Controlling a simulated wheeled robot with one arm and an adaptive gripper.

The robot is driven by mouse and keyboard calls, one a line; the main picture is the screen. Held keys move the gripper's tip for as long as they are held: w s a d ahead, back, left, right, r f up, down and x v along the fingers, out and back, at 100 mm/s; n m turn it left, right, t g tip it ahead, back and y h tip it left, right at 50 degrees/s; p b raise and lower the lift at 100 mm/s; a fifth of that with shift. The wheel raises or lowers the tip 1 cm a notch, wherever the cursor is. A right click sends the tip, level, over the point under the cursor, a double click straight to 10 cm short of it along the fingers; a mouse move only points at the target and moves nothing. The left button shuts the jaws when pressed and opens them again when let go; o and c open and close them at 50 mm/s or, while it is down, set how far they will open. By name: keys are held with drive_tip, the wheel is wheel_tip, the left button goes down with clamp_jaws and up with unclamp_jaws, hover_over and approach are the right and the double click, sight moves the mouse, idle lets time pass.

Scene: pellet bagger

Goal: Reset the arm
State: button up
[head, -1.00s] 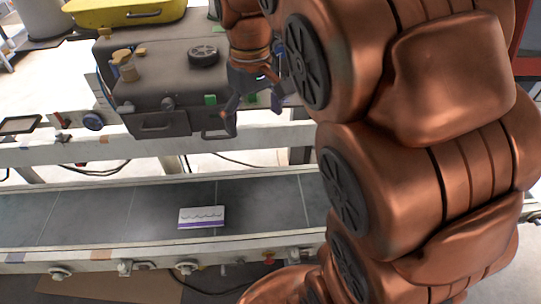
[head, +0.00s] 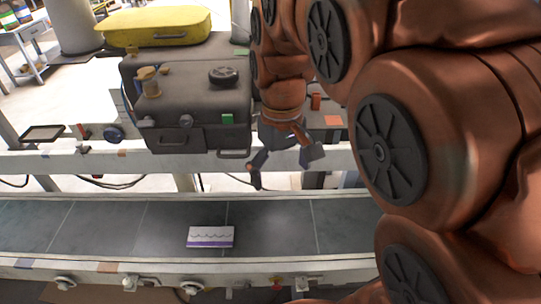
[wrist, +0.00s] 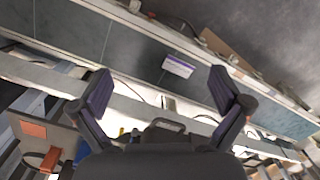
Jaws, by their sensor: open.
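My gripper (head: 283,172) is open and empty in the head view. It hangs fingers down in front of the right end of the dark machine, over the far side of the conveyor. In the wrist view my gripper (wrist: 165,95) shows two spread fingers with nothing between them. My copper-coloured arm fills the right side of the head view and hides what is behind it.
A white and purple box (head: 210,237) lies on the grey conveyor belt (head: 90,225); it also shows in the wrist view (wrist: 179,66). The belt beside the box is clear.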

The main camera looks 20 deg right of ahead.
drive_tip(key=s+a+f+m, duration=0.1)
drive_tip(key=s+f, duration=0.8)
drive_tip(key=s, duration=0.5)
drive_tip(key=shift+s+a+f+g, duration=0.15)
drive_tip(key=shift+s+a+g, duration=0.05)
drive_tip(key=shift+s+g, duration=0.2)
